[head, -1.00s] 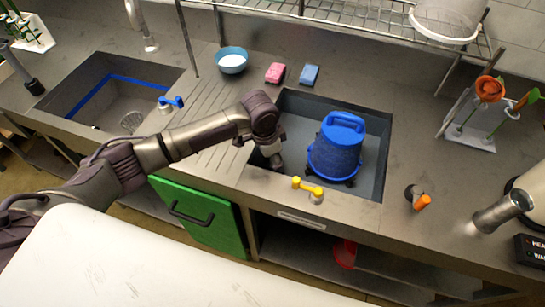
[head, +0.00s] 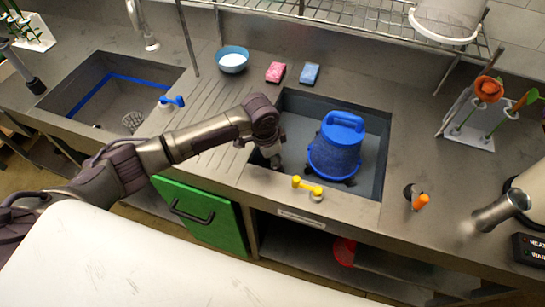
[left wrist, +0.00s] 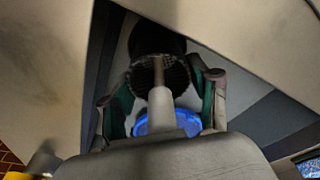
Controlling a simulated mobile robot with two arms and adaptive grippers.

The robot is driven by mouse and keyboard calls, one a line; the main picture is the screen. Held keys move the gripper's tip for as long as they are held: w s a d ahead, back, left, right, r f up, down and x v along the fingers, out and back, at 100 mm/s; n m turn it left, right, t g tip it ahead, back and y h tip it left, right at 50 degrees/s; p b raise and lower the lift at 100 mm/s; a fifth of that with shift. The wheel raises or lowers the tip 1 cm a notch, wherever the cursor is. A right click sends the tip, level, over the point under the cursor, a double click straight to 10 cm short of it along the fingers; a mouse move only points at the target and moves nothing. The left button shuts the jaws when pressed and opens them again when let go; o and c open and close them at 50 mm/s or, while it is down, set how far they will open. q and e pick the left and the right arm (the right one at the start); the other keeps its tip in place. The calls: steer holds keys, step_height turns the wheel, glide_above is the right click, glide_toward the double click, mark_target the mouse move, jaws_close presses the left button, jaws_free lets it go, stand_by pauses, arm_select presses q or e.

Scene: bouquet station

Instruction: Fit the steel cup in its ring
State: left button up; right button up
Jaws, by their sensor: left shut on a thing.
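My left gripper (head: 274,160) reaches down into the left side of the right-hand basin, left of a blue bucket. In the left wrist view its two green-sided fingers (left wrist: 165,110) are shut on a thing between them. A bright blue round thing (left wrist: 142,127) shows partly behind the gripper body. I cannot tell whether it is the ring, or whether the cup touches it. My right gripper is not in view.
Pink (head: 275,72) and blue (head: 310,74) sponges and a bowl (head: 232,60) lie behind. The left basin (head: 105,95) holds a mesh strainer (head: 132,121).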

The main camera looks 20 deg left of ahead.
arm_select(q)
steer(key=shift+f, duration=0.95)
stand_by(0.3)
steer(key=o, duration=1.3)
steer(key=shift+c, duration=0.2)
step_height(320, 180, up, 10)
steer(key=shift+r, duration=0.1)
